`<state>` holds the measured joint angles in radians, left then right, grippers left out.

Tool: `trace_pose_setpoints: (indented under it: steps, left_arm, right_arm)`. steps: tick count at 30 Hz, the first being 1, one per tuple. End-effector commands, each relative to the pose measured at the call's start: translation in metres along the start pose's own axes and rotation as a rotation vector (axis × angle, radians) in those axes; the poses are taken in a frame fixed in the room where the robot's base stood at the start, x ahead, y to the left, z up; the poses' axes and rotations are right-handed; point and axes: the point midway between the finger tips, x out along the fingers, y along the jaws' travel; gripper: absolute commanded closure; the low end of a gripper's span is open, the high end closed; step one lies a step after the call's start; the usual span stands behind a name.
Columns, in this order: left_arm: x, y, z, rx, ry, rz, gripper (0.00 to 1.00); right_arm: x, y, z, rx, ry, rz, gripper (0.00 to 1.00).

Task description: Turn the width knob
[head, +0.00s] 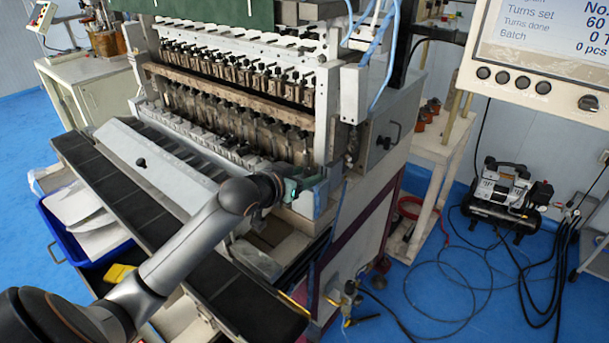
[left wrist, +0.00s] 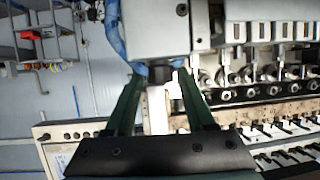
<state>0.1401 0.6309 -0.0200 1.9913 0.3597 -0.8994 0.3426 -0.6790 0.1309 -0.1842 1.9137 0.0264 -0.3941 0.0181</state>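A small black knob (head: 141,163) sits on the sloping grey panel of the coil winder. A black handle-like knob (head: 385,140) is on its right side face. A dark knob (head: 588,102) is on the display housing. My left gripper (head: 300,186) is at the machine's right front end, apart from all three. My right gripper is not in view.
The coil winder (head: 350,95) has rows of spindles beside my gripper. A black ledge (head: 125,205) runs along its front. A blue bin (head: 75,238) stands at the left. A compressor (head: 508,190) and loose cables lie on the blue floor at the right.

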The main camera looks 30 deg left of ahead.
Motion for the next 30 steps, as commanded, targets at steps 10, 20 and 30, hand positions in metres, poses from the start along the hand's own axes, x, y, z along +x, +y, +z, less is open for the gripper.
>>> trace_pose_setpoints:
  steps: [10,20,30]
  left_arm:
    - [-0.0002,-0.0001,0.0001,0.000,0.000,0.000,0.86]
    - [-0.0002,-0.0002,0.0001,0.000,-0.001,0.001,1.00]
    - [-0.0003,-0.0032,0.0003,0.031,-0.002,0.066,1.00]
  right_arm:
    - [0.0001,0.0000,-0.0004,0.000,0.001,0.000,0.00]
    - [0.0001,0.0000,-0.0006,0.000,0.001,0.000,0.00]
    - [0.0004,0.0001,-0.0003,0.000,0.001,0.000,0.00]
